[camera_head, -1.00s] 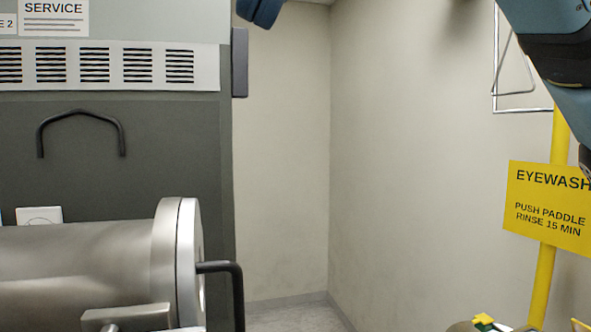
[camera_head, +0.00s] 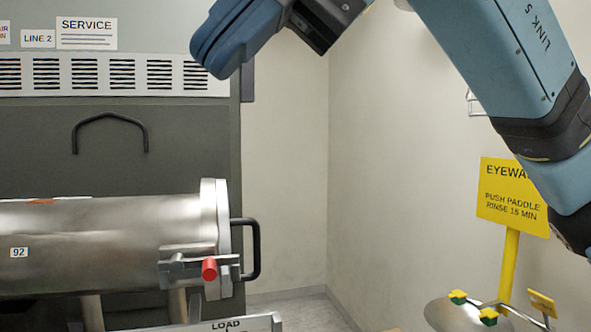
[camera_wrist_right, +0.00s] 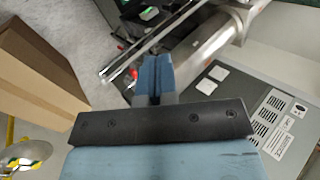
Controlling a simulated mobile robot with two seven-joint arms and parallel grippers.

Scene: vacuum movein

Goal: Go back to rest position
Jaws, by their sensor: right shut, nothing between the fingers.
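My right gripper (camera_head: 208,52) hangs at the top of the head view, its blue fingers together and empty. Its arm comes in from the upper right. In the right wrist view the two fingers (camera_wrist_right: 154,72) lie side by side with nothing between them. In the head view the gripper is in front of the grey cabinet's vent strip and above the metal chamber (camera_head: 110,235), apart from it in the picture. My left gripper is not in view.
The chamber has a flanged end, a black handle (camera_head: 257,249) and a red knob (camera_head: 209,268). An eyewash station with a yellow sign (camera_head: 497,190) stands at right. A cardboard box (camera_wrist_right: 40,65) shows in the wrist view. The wall corner beyond is bare.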

